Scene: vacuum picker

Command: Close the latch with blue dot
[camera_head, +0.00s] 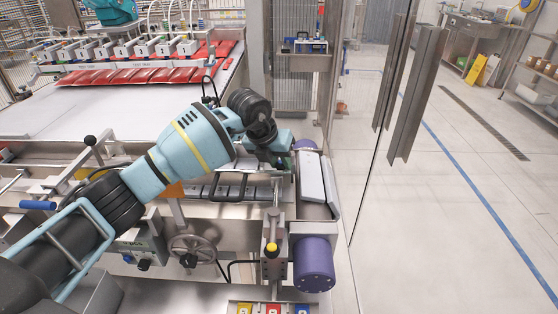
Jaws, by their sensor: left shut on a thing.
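My left arm reaches in from the lower left across the machine. Its gripper (281,158) is at the far end of the purple-ended roller unit (314,262), beside a grey plate (311,178). It is shut on a small part there, which looks like a latch, but the fingers and wrist hide most of it. I cannot make out a blue dot on it. A nearer upright fitting with a yellow dot (271,249) stands at the near end of the unit, apart from the gripper. My right gripper is not in view.
A handwheel (193,249) and black handles (232,185) are on the machine's near side. A glass door with a metal handle (416,95) stands close on the right. Red packs (130,76) lie under the picker at the back left.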

